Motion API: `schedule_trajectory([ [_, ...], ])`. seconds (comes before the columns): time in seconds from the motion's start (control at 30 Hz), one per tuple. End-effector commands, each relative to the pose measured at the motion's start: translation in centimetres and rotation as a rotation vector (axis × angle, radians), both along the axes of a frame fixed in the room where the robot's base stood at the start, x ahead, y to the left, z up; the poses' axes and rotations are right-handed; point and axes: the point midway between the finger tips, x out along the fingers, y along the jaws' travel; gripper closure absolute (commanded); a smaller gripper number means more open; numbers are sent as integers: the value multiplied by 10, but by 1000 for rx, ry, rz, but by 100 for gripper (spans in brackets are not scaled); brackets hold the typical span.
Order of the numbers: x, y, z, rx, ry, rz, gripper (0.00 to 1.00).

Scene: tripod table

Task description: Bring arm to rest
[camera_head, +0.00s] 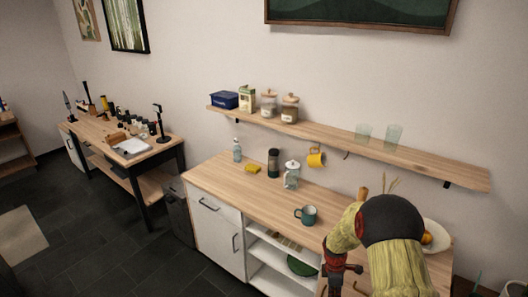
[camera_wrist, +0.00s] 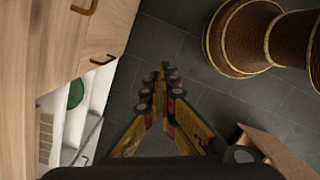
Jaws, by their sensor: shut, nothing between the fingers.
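My gripper (camera_wrist: 163,72) shows in the wrist view with its two gold-brown fingers drawn together at the tips. Nothing is between them. It hangs over the dark tiled floor (camera_wrist: 200,100), beside the front of the wooden counter (camera_wrist: 25,60), and touches nothing that I can see. In the head view my arm stands at the lower right, in front of the counter (camera_head: 235,187), and hides part of its right end.
The counter holds a teal mug (camera_head: 307,215), a glass jar (camera_head: 291,175), a dark canister (camera_head: 273,163) and a yellow sponge (camera_head: 252,169). A plate (camera_head: 436,236) is partly behind my arm. A wall shelf (camera_head: 330,138) runs above. Open floor lies left (camera_head: 90,240).

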Motion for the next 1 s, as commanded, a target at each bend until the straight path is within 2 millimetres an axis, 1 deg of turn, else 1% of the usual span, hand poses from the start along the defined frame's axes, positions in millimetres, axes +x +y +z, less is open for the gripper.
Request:
schedule_trajectory([
  [0.03,-12,3,21,-4,-6,-122,100],
  [0.07,-20,5,33,-6,-10,-201,100],
  [0.1,-31,8,51,-10,-15,-308,100],
  [0.17,-47,12,77,-16,-27,-455,100],
  [0.2,-58,15,93,-17,-36,-545,100],
  [0.27,-73,19,116,-18,-52,-664,100],
  [0.3,-83,23,131,-18,-62,-738,100],
  [0.37,-98,27,153,-15,-81,-841,100],
  [0.4,-108,30,166,-12,-91,-904,100],
  [0.47,-124,35,185,-3,-110,-993,100],
  [0.5,-134,37,196,2,-122,-1045,100],
  [0.57,-149,42,213,15,-143,-1120,100],
  [0.7,-186,51,247,54,-190,-1261,100],
  [0.87,-225,61,275,117,-248,-1361,100],
  [1.0,-255,68,295,188,-311,-1380,100],
])
